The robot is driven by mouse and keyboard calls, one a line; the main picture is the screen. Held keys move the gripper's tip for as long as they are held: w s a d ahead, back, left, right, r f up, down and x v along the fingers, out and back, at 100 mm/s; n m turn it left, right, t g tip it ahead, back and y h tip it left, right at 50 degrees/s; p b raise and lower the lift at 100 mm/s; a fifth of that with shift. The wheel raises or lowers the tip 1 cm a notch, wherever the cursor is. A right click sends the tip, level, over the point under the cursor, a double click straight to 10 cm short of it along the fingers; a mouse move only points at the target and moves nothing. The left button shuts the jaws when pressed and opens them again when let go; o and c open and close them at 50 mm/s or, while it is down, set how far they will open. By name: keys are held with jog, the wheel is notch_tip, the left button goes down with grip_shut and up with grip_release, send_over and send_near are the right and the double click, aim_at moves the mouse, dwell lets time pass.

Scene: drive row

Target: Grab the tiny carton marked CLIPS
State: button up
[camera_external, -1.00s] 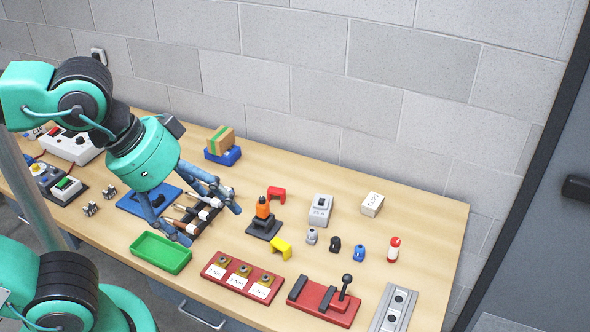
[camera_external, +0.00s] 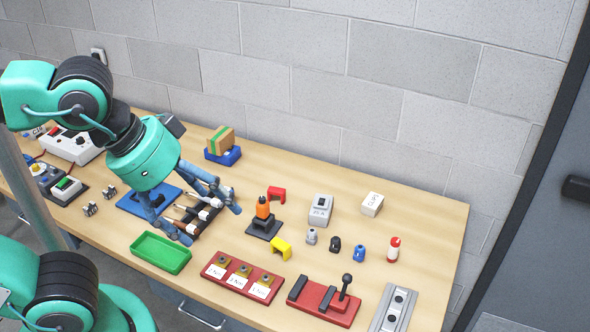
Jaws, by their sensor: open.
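A tiny white carton (camera_external: 372,204) with dark lettering on its top stands near the back right of the wooden bench. The lettering is too small to read surely now, though it resembles CLIPS. My gripper (camera_external: 211,224) is open, its blue-grey fingers spread over a dark rack of small parts left of the bench's middle. It is well to the left of the carton and apart from it. Whether the fingers touch the rack cannot be told.
Between gripper and carton stand an orange-and-black tool (camera_external: 263,212), a red bracket (camera_external: 276,194) and a grey switch box (camera_external: 320,210). A green tray (camera_external: 160,252), red label block (camera_external: 241,279) and red-white cylinder (camera_external: 393,250) lie nearer. The wall runs behind the bench.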

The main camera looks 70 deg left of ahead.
aim_at(373, 205)
jog(key=w+a+r+m+g+p, duration=0.1)
jog(key=w+a+r, duration=0.1)
jog(key=w, duration=0.6)
jog(key=w+a+r+m+p, duration=0.2)
jog(key=w, duration=0.6)
jog(key=w+a+f+m+g+h+p, duration=0.15)
jog(key=w+a, duration=0.25)
jog(key=w, duration=0.4)
jog(key=w+a+f+m+p, duration=0.15)
jog(key=w+a, duration=0.25)
jog(key=w, duration=0.4)
jog(key=w+a+f+m+h+p, duration=0.1)
jog(key=w+a+f+m+p, duration=0.1)
jog(key=w+a+f, duration=1.05)
jog(key=w+a+f+m+p, duration=0.1)
jog(key=w+a+f, duration=0.2)
jog(key=a+f, duration=0.3)
jog(key=w+a+f+m+p, duration=0.1)
jog(key=w+a+f, duration=0.2)
jog(key=a+f, duration=0.3)
notch_tip(373, 205, down, 5)
jog(key=shift+a+r+h, duration=0.1)
jog(key=shift+a+h, duration=0.1)
jog(key=shift+h, duration=0.25)
jog(key=shift+d, duration=0.1)
